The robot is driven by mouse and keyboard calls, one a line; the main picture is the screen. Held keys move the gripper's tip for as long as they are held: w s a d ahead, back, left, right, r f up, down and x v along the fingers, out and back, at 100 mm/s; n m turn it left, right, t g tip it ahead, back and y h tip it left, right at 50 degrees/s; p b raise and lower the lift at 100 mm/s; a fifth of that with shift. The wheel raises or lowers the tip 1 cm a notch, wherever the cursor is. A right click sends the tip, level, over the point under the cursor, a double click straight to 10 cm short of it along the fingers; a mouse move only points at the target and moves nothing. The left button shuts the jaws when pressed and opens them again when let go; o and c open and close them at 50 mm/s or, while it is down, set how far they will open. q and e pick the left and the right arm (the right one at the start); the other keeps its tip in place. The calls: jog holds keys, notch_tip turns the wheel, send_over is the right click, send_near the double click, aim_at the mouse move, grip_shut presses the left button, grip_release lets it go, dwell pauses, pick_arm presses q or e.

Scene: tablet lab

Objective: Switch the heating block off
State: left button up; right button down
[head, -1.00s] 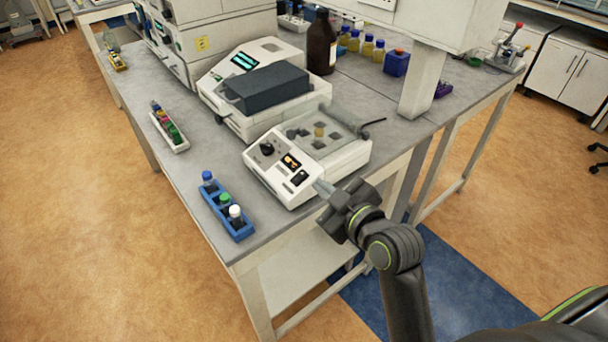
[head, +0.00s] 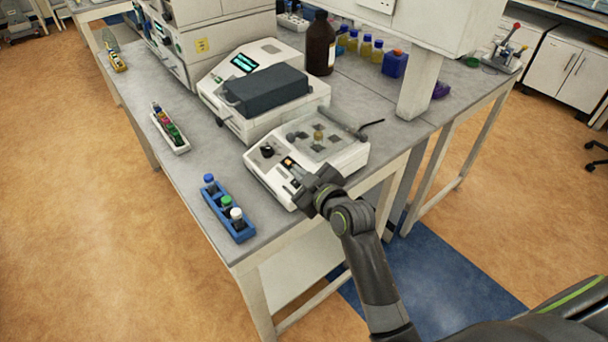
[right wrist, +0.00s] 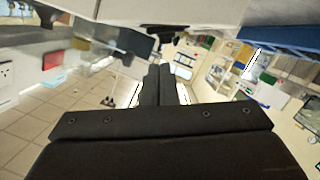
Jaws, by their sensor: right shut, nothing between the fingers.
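The heating block (head: 346,157) is a white box near the front edge of the bench in the head view, with square wells on top, one holding a small yellowish piece. Its sloped front panel has a black knob (head: 267,151) and a small display (head: 287,162), with orange still visible on it. My right gripper (head: 296,171) is shut and empty, its fingertips at the front panel just right of the display. The fingers hide the panel's right part, including the switch area; contact cannot be told. The shut fingers also show in the right wrist view (right wrist: 158,84). My left gripper is out of view.
A white instrument with a dark lid (head: 265,90) stands right behind the block. A blue rack (head: 226,212) with capped tubes and a white rack (head: 171,134) lie to the left. A brown bottle (head: 320,45) stands farther back. Bare bench lies between racks and block.

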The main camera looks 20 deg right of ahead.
jog(key=shift+w+d+f, duration=0.1)
jog(key=shift+d+f, duration=0.25)
jog(key=shift+f, duration=0.2)
jog(key=shift+d+f, duration=0.3)
jog(key=shift+f, duration=0.2)
jog(key=shift+f, duration=0.1)
jog(key=shift+d+f, duration=0.15)
jog(key=shift+f, duration=0.1)
jog(key=shift+r, duration=0.1)
